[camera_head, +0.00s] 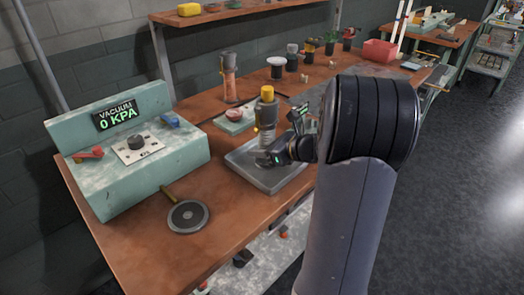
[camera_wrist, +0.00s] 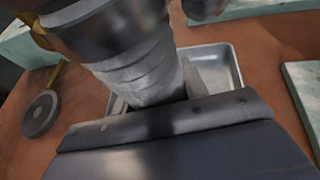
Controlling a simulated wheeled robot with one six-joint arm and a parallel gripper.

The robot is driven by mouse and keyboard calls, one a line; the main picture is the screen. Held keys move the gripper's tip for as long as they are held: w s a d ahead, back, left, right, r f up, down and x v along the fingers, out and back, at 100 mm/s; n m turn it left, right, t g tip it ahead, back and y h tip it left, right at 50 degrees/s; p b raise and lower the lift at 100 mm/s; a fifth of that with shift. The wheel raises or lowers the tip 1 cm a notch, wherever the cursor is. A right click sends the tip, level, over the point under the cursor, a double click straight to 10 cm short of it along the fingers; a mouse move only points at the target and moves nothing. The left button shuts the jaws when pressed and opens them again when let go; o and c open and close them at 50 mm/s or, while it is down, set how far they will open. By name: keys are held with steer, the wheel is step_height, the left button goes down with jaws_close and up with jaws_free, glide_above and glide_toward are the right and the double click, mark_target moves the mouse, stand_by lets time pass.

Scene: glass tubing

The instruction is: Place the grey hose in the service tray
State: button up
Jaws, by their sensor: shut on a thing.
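The grey hose is a ribbed, wrapped-looking grey piece (camera_wrist: 143,75) in the wrist view, close in front of my jaws. In the head view a grey upright piece with a yellow top (camera_head: 267,112) stands at my gripper (camera_head: 270,156), over the tray. My gripper is shut on the grey hose; its fingertips are largely hidden. The service tray (camera_head: 243,168) is a shallow metal tray on the bench below my gripper. Its rim also shows behind the hose in the wrist view (camera_wrist: 237,68). I cannot tell whether the hose touches the tray floor.
A green vacuum console (camera_head: 135,150) reading 0 KPA stands on the left. A round grey disc with a handle (camera_head: 188,216) lies in front of it. A small green block with a reddish piece (camera_head: 234,121) and an orange-brown upright cylinder (camera_head: 229,80) stand behind the tray.

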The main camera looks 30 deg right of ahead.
steer(key=shift+f, duration=0.2)
steer(key=shift+f, duration=0.15)
steer(key=o, duration=1.3)
steer(key=shift+r, duration=0.2)
steer(key=shift+s+d+r, duration=0.15)
steer(key=shift+s, duration=0.1)
steer(key=v, duration=1.1)
steer(key=shift+s+p, duration=0.2)
steer(key=shift+p, duration=0.2)
